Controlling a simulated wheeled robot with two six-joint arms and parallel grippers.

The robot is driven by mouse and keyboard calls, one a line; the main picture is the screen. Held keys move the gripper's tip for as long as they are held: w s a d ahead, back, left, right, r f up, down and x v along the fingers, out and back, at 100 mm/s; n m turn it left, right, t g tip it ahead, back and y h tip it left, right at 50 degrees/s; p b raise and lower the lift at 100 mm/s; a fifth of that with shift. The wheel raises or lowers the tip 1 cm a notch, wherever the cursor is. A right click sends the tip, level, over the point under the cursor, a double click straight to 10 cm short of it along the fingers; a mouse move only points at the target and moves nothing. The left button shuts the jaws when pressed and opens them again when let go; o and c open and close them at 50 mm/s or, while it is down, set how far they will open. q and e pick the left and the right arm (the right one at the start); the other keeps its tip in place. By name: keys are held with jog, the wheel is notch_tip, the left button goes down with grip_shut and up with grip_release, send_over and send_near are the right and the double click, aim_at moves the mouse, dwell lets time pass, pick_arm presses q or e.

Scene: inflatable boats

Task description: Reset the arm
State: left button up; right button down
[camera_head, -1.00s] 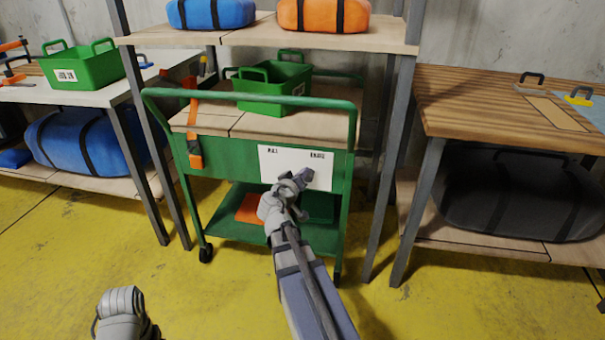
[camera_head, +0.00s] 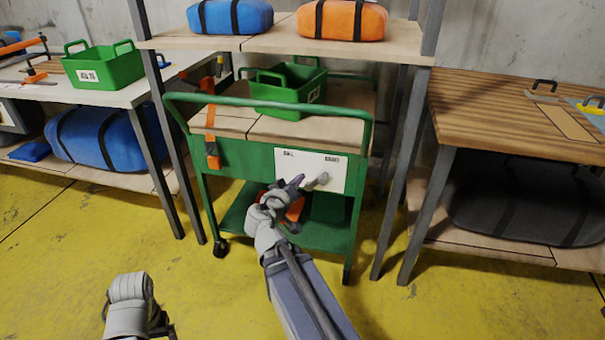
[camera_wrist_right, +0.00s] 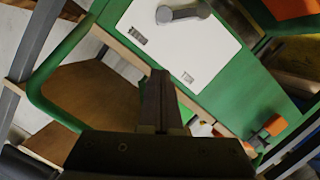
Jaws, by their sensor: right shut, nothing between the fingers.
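My right gripper (camera_head: 296,183) is shut and empty in front of the green cart's (camera_head: 262,160) white panel (camera_head: 309,165). A grey lever (camera_head: 318,182) on the panel shows just right of the fingertips.
A green tray (camera_head: 285,92) stands on the cart, and orange tools hang at its left. Shelving holds blue (camera_head: 228,17) and orange (camera_head: 341,18) bundles. A wooden bench (camera_head: 500,115) stands at right, a white table (camera_head: 90,97) at left. Yellow floor is clear in front.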

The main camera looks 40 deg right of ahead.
jog(key=shift+s+a, duration=0.1)
jog(key=shift+a, duration=0.1)
dwell(0.5)
jog(key=s+a+f+n+g+y, duration=0.35)
jog(key=a+f, duration=0.25)
jog(key=a, duration=0.6)
jog(key=s+a+f+n+g+y, duration=0.2)
jog(key=s+a+f+y, duration=0.3)
jog(key=a, duration=0.6)
jog(key=s+a+f+n+g+y, duration=0.3)
jog(key=s+a+f, duration=0.25)
jog(key=a, duration=0.65)
notch_tip(320, 180, up, 36)
jog(key=p, duration=3.7)
jog(key=shift+a, duration=0.45)
